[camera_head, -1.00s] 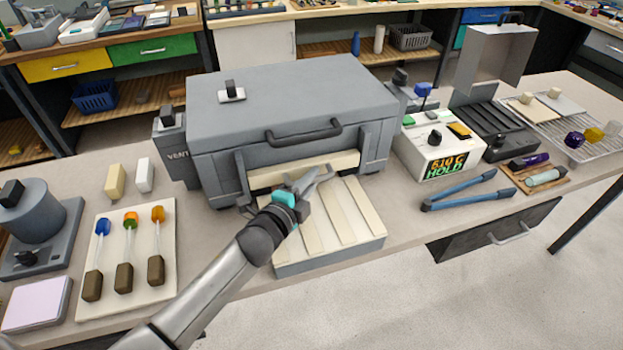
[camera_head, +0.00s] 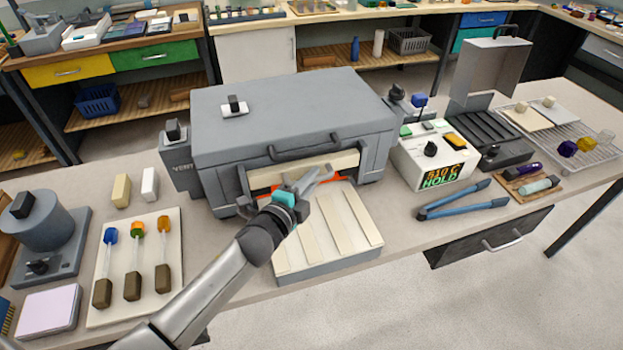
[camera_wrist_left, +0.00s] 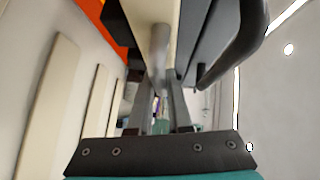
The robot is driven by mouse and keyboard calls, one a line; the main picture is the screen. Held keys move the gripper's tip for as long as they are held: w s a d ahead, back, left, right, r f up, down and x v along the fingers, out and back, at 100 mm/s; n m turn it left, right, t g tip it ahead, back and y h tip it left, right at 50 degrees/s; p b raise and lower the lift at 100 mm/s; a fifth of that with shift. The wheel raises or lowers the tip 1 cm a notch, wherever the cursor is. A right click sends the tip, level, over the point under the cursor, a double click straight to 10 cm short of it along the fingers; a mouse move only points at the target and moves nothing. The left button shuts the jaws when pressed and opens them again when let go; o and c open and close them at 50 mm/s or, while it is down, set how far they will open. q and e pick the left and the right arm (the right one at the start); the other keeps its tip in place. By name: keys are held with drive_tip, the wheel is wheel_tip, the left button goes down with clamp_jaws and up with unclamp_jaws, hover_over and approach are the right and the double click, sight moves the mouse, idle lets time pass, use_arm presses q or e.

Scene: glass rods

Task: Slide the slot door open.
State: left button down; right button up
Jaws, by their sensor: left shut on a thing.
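The slot door (camera_head: 345,161) is a cream bar across the front of the grey kiln (camera_head: 225,134). A strip of bright orange opening (camera_head: 333,180) shows below the door. My left gripper (camera_head: 319,176) is at the middle of the door, shut on its handle. In the left wrist view, the handle (camera_wrist_left: 159,42) is a grey rod between the fingers (camera_wrist_left: 161,88), with the cream door (camera_wrist_left: 138,12) behind it. In the head view my gripper hides the handle and part of the slot. My right gripper is not in view.
A grey shelf with cream strips (camera_head: 348,222) lies below the slot. The kiln's dark lid handle (camera_head: 305,150) is just above the door.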

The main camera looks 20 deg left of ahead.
use_arm(q)
drive_tip(key=c, duration=0.8)
unclamp_jaws()
drive_tip(key=shift+c, duration=0.2)
drive_tip(key=shift+s, duration=0.1)
drive_tip(key=v, duration=1.5)
